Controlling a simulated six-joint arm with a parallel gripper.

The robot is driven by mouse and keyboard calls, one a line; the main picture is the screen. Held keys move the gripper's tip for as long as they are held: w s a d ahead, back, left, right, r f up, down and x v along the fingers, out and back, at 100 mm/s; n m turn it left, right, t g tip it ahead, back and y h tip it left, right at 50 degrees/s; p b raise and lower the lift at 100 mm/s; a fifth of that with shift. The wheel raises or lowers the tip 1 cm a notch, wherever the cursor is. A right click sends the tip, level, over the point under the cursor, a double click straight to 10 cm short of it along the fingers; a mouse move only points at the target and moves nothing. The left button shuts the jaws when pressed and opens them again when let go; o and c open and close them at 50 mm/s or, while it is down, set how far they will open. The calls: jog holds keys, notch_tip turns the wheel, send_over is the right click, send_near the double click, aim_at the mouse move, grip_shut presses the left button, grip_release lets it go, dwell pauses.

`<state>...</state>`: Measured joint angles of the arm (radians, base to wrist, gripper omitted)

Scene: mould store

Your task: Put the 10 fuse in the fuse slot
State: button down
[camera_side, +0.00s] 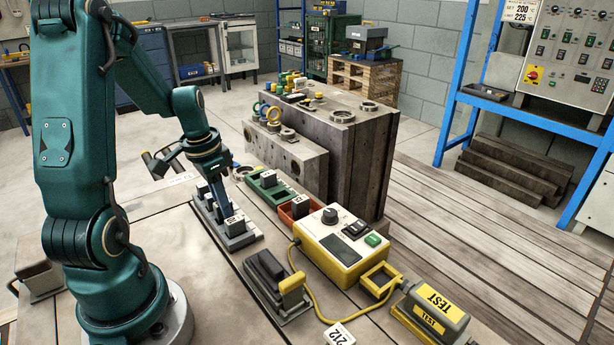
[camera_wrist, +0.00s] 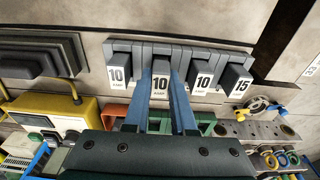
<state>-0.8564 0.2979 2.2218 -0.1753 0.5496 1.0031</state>
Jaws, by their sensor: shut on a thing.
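A grey rack (camera_wrist: 185,49) holds a row of dark fuses with white labels. The labels read 10, 10, 10 and 15 from left to right in the wrist view. My gripper (camera_wrist: 161,78) is shut on the second fuse from the left, a 10 fuse (camera_wrist: 160,84), with a blue finger on each side. This fuse is still at the rack; whether it is fully seated I cannot tell. In the side view my gripper (camera_side: 221,205) reaches down to the rack (camera_side: 240,241). Which place is the fuse slot I cannot tell for sure.
Beside the rack are a green holder (camera_side: 256,186) and an orange-red holder (camera_side: 287,214), each with a labelled block. A yellow control box (camera_side: 340,262), a black lever switch (camera_side: 266,268) and a TEST plug (camera_side: 432,312) stand nearer. A large steel mould (camera_side: 356,150) stands behind.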

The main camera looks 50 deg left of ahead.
jog(key=shift+f, duration=0.4)
dwell(0.5)
jog(key=c, duration=0.7)
grip_release()
jog(key=shift+o, duration=0.2)
jog(key=shift+r, duration=3.8)
